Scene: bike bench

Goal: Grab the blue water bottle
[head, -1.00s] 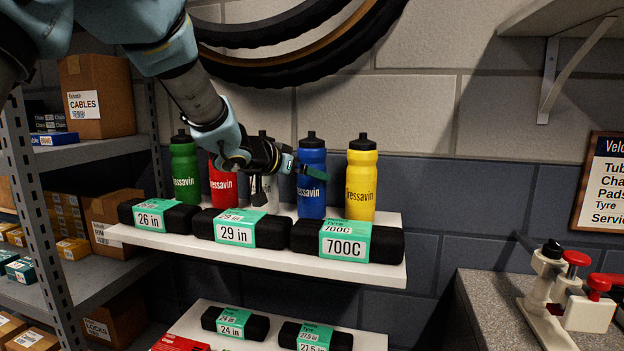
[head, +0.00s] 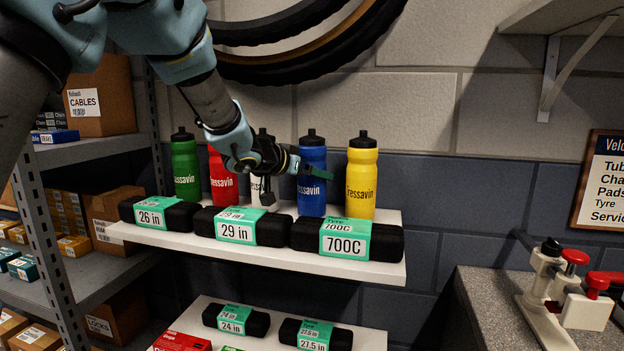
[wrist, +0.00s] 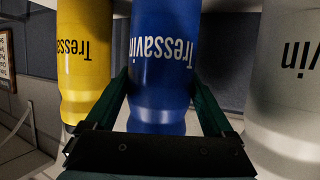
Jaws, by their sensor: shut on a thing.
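The bottle's base is partly hidden behind the boxed tyres in the head view.
A yellow bottle (head: 361,180) stands close on the right. A white bottle (head: 262,150), a red bottle (head: 222,180) and a green bottle (head: 185,168) stand to the left. Tyre packs (head: 345,240) line the shelf front (head: 270,257). Bike tyres hang on the wall above.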

